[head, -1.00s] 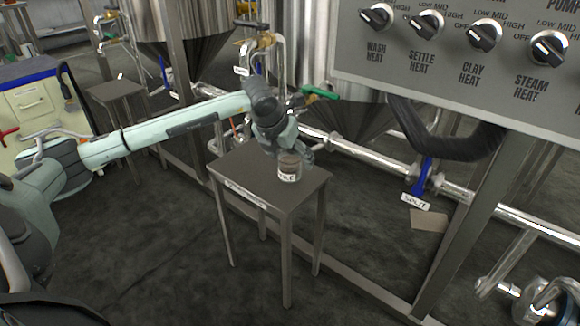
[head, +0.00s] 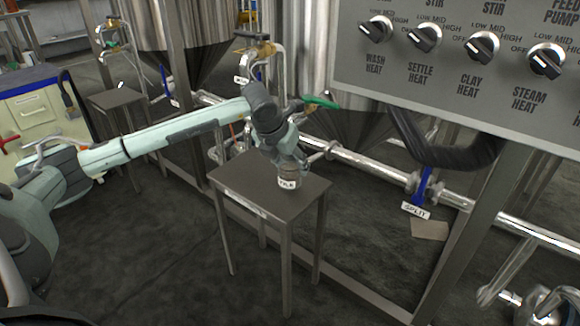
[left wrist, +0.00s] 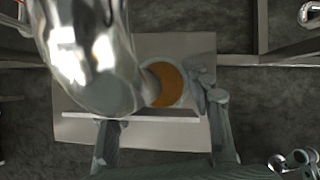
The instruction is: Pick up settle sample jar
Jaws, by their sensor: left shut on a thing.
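The settle sample jar (head: 289,182) is a small, short jar with a white label, partly readable as "TTLE". It stands upright on the small grey table (head: 240,184). My left gripper (head: 288,165) comes down over it from above and is shut on it, hiding its upper part. In the left wrist view the jar (left wrist: 168,85) shows a round brown top, partly behind a shiny metal pipe, with the gripper's fingers around it. I cannot tell whether the jar touches the table. My right gripper is not in view.
A shiny pipe (left wrist: 85,55) passes close to the wrist camera. A tap with a green handle (head: 320,103) is just above and behind the gripper. A control panel with knobs (head: 460,75) hangs at upper right. Steel frame legs and pipes stand behind the table.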

